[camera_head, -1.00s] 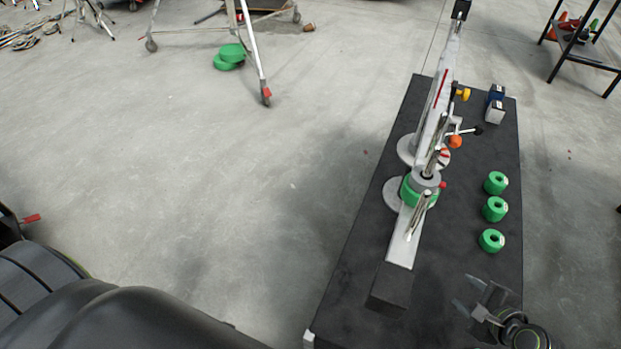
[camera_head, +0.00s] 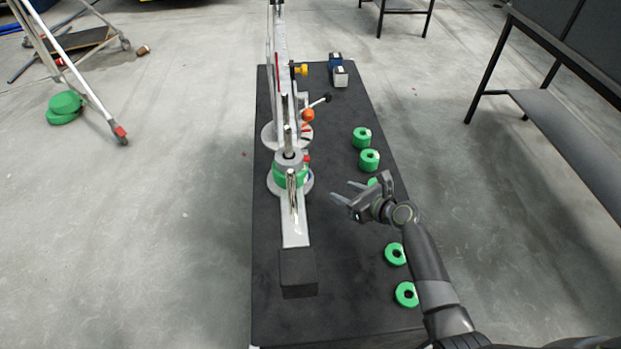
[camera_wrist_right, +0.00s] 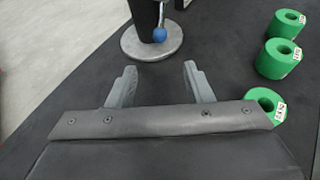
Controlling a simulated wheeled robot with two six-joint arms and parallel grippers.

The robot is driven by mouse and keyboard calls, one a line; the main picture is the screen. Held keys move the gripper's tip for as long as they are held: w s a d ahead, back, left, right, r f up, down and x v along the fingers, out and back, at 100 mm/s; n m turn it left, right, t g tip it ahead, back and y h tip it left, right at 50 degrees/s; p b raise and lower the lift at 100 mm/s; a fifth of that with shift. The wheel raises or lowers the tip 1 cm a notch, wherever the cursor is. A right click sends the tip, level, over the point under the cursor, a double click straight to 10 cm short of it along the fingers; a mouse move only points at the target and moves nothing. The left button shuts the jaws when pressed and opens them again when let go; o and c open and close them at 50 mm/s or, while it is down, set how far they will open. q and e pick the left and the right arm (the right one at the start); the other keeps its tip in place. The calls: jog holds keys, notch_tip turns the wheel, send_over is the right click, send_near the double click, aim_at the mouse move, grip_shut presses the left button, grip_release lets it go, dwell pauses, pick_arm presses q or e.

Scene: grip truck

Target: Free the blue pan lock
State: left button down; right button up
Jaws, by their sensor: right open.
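The blue pan lock knob (camera_wrist_right: 159,35) shows in the right wrist view, low on a dark upright above a round grey base plate (camera_wrist_right: 138,46). I cannot make out the blue knob in the head view. There the silver rig (camera_head: 293,225) stands on a black-topped table, with orange (camera_head: 308,115) and yellow (camera_head: 300,69) knobs higher up. My right gripper (camera_head: 343,192) is right of the rig, open and empty, its fingers toward it. In the wrist view the open fingers (camera_wrist_right: 159,72) are short of the blue knob, apart from it. My left gripper is not in view.
Several green rolls (camera_head: 369,160) line the right side of the black table (camera_head: 345,315); one is partly behind my right gripper. A dark block (camera_head: 298,273) is at the rig's near end. A blue-and-white box (camera_head: 338,72) stands at the back. A black shelf (camera_head: 540,100) is at right.

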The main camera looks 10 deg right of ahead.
aim_at(310, 177)
jog(key=b+x, duration=0.4)
jog(key=x, duration=0.9)
jog(key=shift+s+f, duration=0.1)
jog(key=shift+f, duration=0.05)
jog(key=shift+b+x, duration=0.6)
jog(key=shift+x, duration=0.3)
grip_shut()
